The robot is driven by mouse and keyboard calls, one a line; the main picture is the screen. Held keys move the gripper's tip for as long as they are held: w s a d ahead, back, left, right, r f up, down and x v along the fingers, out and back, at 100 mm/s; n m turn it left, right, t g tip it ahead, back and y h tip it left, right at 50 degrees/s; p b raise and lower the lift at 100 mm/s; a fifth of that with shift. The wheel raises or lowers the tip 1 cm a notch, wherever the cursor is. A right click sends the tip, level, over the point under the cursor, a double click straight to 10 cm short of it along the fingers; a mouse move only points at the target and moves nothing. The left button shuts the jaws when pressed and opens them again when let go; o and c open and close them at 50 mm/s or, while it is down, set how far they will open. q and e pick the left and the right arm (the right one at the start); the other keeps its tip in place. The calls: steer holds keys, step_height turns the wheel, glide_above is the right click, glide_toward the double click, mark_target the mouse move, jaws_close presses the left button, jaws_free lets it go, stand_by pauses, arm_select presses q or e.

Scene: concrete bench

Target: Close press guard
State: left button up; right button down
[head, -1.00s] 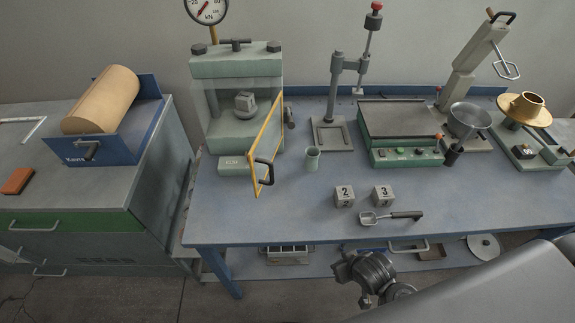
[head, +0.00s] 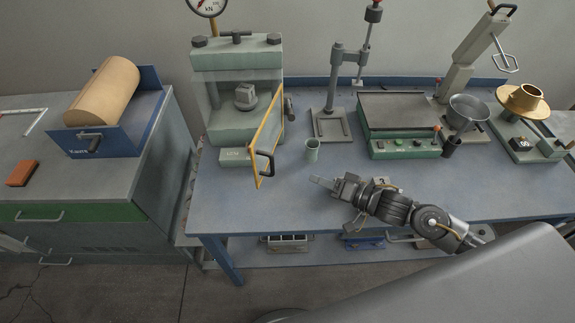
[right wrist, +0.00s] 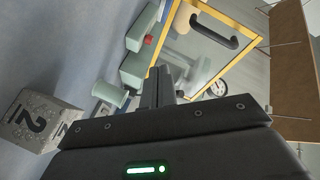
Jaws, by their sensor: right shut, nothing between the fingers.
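The press (head: 238,118) stands at the back left of the bench, with a small grey block on its lower plate. Its guard (head: 281,110), a clear panel in a yellow frame, stands open, swung out toward the front. A dark handle (head: 265,163) is on it near the front edge. My right gripper (head: 322,182) is shut and empty above the bench, to the right of the handle and apart from it, pointing left. In the right wrist view the yellow guard frame (right wrist: 176,36) and handle (right wrist: 213,32) are beyond the fingers. My left gripper is not in view.
Block 2 (right wrist: 38,120) shows beside the gripper in the wrist view. Block 3 (head: 383,181) is mostly hidden behind my arm. The bench front left of the gripper is clear.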

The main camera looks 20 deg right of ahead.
steer(key=s+d+r+m+g+y, duration=0.2)
steer(key=d+r+g+y, duration=0.3)
steer(key=g+y, duration=0.1)
steer(key=p+x, duration=0.4)
steer(key=x, duration=1)
steer(key=shift+r+p, duration=0.3)
steer(key=shift+r, duration=0.2)
steer(key=shift+w+a, duration=0.1)
steer(key=shift+w, duration=0.1)
